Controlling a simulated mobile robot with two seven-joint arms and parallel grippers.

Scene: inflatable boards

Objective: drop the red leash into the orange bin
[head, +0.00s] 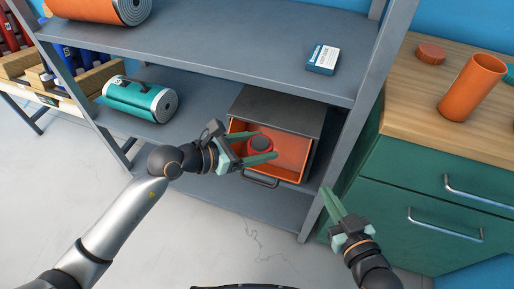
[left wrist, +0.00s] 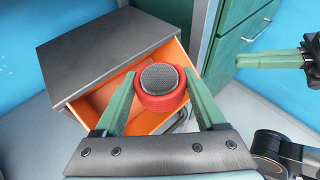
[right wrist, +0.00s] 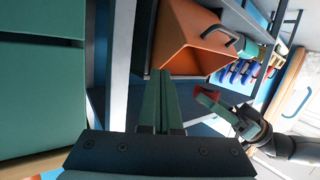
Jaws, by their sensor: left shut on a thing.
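The red leash (head: 260,143) is a round red coil with a dark grey disc on top. It also shows in the left wrist view (left wrist: 160,88). My left gripper (head: 272,146) is shut on it, one finger on each side. The orange bin (head: 292,152) is an open, drawer-like box with a dark handle, pulled out of a dark grey case on the lower shelf. The leash is in front of and over the bin's opening; its exact height above the bin is unclear. My right gripper (head: 327,190) is shut and empty, right of the bin.
The grey shelf's post (head: 345,135) stands right of the bin, with the upper shelf board (head: 230,60) above. A teal roll (head: 140,98) lies on the lower shelf. A green drawer cabinet (head: 430,190) carrying an orange cylinder (head: 470,88) stands right. The floor in front is clear.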

